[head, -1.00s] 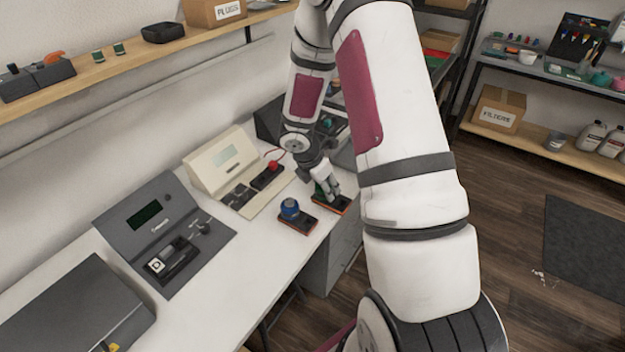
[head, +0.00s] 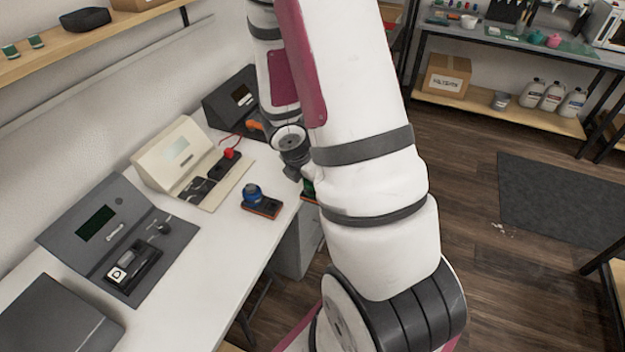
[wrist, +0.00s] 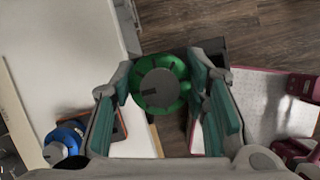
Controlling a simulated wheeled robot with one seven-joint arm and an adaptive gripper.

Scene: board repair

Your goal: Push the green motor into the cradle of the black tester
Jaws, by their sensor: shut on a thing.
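The green motor (wrist: 160,88) is between the two pads of my gripper (wrist: 166,96) in the wrist view, which is shut on it. In the head view only a bit of the green motor (head: 308,188) shows beside my arm, and my fingers are hidden. The black tester looks dark grey; it stands at the left of the bench (head: 75,222), with a cradle (head: 135,268) in its lower front. My gripper is well to the right of it, near the bench edge. Whether the motor hangs free of its holder cannot be told.
A blue motor (head: 252,194) stands on an orange-rimmed block on the white bench (head: 225,240); it also shows in the wrist view (wrist: 65,140). A cream tester (head: 178,150) and another dark device (head: 235,100) stand behind. A dark box (head: 50,320) lies at front left.

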